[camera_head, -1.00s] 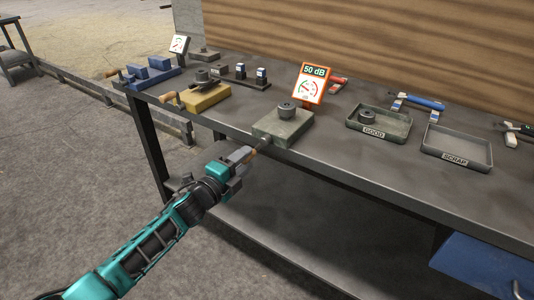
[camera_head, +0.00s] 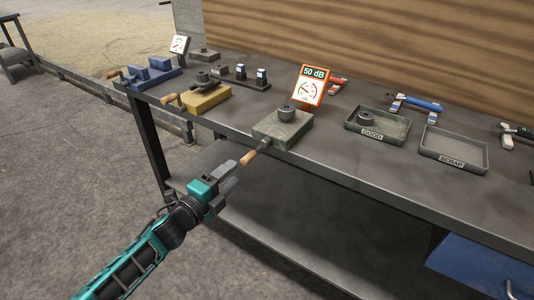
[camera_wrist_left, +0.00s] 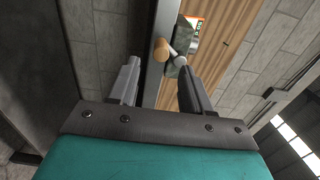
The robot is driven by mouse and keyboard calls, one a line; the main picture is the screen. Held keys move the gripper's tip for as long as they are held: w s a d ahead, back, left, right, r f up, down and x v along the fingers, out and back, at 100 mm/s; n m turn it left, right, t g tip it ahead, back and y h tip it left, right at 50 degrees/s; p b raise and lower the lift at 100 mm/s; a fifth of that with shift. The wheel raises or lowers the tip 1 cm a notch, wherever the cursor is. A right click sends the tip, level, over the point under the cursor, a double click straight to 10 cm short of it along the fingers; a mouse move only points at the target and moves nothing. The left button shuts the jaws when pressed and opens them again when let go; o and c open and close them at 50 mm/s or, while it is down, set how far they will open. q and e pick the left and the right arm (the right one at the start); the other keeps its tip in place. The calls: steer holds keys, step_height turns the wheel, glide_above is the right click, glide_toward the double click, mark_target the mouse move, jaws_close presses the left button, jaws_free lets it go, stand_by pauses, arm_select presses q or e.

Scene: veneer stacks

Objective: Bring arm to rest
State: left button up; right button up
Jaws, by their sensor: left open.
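My left gripper (camera_head: 229,178) is open and empty in front of the bench's front edge, below and left of a wooden handle (camera_head: 250,157). The handle sticks out from a green-grey block (camera_head: 283,131) with a dark round part on top. The gripper is apart from the handle. In the left wrist view the open fingers (camera_wrist_left: 160,85) stand either side of a clear gap. The wooden handle (camera_wrist_left: 161,49) shows beyond them. My right gripper is not in view.
The bench (camera_head: 345,165) carries an orange-framed 50 dB gauge (camera_head: 311,85), a yellow block (camera_head: 206,99), a GOOD tray (camera_head: 352,127) holding a round dark part and an empty SCRAP tray (camera_head: 455,152). Clear floor (camera_head: 60,180) lies left of the bench.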

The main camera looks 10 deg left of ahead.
arm_select(q)
steer(key=shift+s+a, duration=0.15)
steer(key=shift+s, duration=0.25)
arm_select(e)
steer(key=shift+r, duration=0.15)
arm_select(q)
steer(key=s+d+f+n+g+y, duration=0.2)
steer(key=s+f+n, duration=0.4)
steer(key=s+n, duration=0.3)
steer(key=s+d+f+n+g+y, duration=0.2)
steer(key=s+f+n+g, duration=0.2)
steer(key=s+n, duration=0.6)
steer(key=s+f, duration=0.2)
steer(key=s, duration=0.1)
steer(key=shift+s+d+f+p, duration=0.15)
steer(key=shift+d+f+p, duration=0.15)
steer(key=shift+d, duration=0.1)
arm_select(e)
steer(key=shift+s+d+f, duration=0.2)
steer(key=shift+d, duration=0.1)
arm_select(q)
steer(key=shift+c, duration=0.5)
